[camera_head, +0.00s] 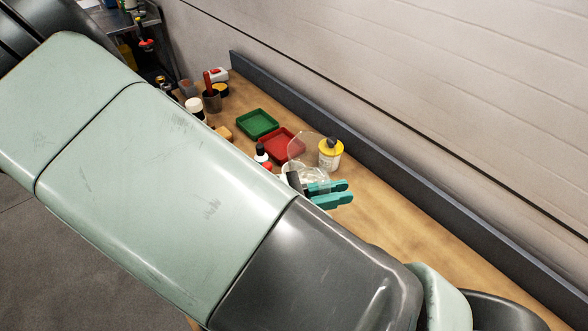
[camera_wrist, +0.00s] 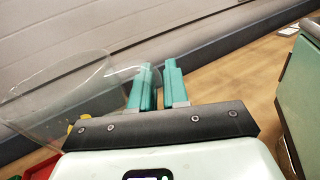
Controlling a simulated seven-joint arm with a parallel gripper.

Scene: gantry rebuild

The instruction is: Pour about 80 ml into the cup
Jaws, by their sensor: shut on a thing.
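My gripper (camera_head: 331,193) has teal fingers and is above the right part of the bench. In the wrist view the fingers (camera_wrist: 154,88) are shut on the edge or handle of a clear vessel (camera_wrist: 62,92); which part cannot be told. The vessel is large, see-through and tilted, extending left of the fingers. In the head view the clear vessel (camera_head: 303,146) shows faintly beside the yellow-topped jar. I cannot make out liquid in it. More clear material shows just by the fingers, and I cannot tell whether it is a separate cup. My arm hides much of the bench.
A white jar with a yellow lid (camera_head: 330,155) stands close behind my gripper. A red tray (camera_head: 281,145), a green tray (camera_head: 257,124) and a small dark-capped bottle (camera_head: 261,154) are to its left. Several containers stand farther left. A dark ledge (camera_head: 400,195) runs along the wall.

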